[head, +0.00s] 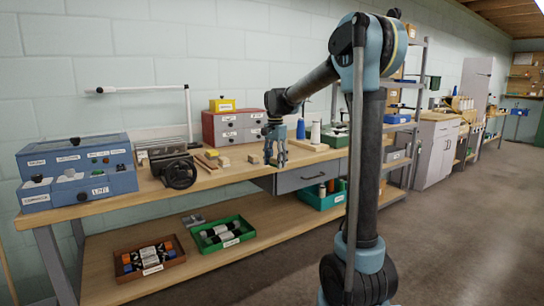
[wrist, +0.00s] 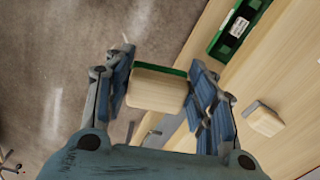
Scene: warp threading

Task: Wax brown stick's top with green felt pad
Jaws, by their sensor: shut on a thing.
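My gripper (head: 275,160) is over the front part of the workbench in the head view, pointing down. In the wrist view my gripper (wrist: 163,88) is shut on a pale wooden block with a thin green felt layer, the green felt pad (wrist: 158,90). The felt shows as a green strip along the block's far edge; most of its face is hidden. Several thin wooden sticks (head: 207,162) lie on the bench left of my gripper in the head view, beside the black vise. Which of them is the brown stick I cannot tell.
The black vise (head: 173,166) with its handwheel stands at the bench's front edge. A blue box (head: 75,160) is at the left, and a red drawer cabinet (head: 232,127) behind. A loose wooden block (head: 255,159) lies near my gripper. A green tray (head: 222,236) sits on the lower shelf.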

